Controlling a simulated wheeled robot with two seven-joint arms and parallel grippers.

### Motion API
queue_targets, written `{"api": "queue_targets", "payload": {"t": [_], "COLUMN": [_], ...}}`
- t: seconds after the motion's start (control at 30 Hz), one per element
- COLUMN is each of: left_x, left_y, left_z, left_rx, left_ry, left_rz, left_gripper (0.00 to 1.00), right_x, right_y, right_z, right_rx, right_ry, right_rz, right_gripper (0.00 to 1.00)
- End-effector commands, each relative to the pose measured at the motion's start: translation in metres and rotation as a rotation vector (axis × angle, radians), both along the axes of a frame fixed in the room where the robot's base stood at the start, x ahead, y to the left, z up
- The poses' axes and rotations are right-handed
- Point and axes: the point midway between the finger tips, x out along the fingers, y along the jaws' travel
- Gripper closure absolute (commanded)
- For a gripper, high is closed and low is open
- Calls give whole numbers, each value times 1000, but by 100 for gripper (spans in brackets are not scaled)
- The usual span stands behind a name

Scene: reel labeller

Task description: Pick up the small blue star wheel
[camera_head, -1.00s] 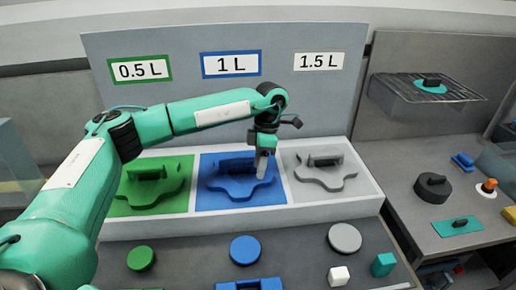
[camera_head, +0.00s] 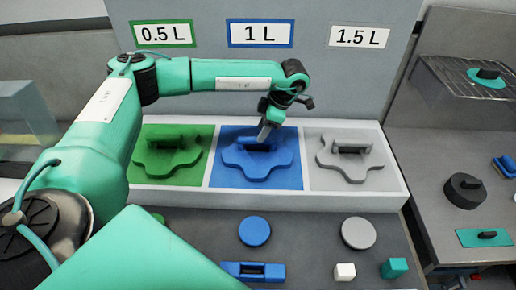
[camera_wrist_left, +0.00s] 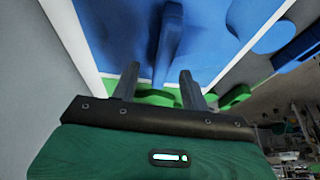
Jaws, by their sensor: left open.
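The small blue star wheel (camera_head: 258,170) lies in the blue middle compartment under the 1 L sign. It has a wavy outline and a raised upright handle bar. My left gripper (camera_head: 264,133) is over the back of the wheel, close to the handle, its fingers pointing down. In the left wrist view my left gripper (camera_wrist_left: 159,80) is open, with its two fingers apart and the wheel's blue handle (camera_wrist_left: 171,38) showing beyond and between them. Nothing is held. I cannot tell whether the fingers touch the handle. My right gripper is not in view.
A green star wheel (camera_head: 166,160) and a grey one (camera_head: 352,165) lie in the neighbouring compartments of the white tray (camera_head: 270,199). A blue disc (camera_head: 254,231), a grey disc (camera_head: 358,233) and small blocks lie in front. A back panel (camera_head: 215,60) rises behind.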

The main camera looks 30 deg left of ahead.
Motion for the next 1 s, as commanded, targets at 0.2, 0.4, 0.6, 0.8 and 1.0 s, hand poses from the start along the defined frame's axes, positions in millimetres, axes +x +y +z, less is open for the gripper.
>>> {"api": "queue_targets", "payload": {"t": [0.2, 0.4, 0.6, 0.8, 1.0], "left_x": [-8, -11, -11, -12, -12], "left_y": [5, 12, 12, 12, 12], "left_z": [-21, -43, -47, -47, -50], "left_rx": [1, 1, -1, 0, 0], "left_ry": [3, 1, -1, 0, 0], "left_rz": [0, 1, 1, 1, 1], "left_gripper": [55, 55, 55, 55, 55], "right_x": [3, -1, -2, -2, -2], "right_y": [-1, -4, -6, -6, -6], "right_z": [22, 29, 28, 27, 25], "right_rx": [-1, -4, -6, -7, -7], "right_ry": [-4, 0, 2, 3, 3], "right_rz": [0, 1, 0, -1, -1], "right_gripper": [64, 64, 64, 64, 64]}}
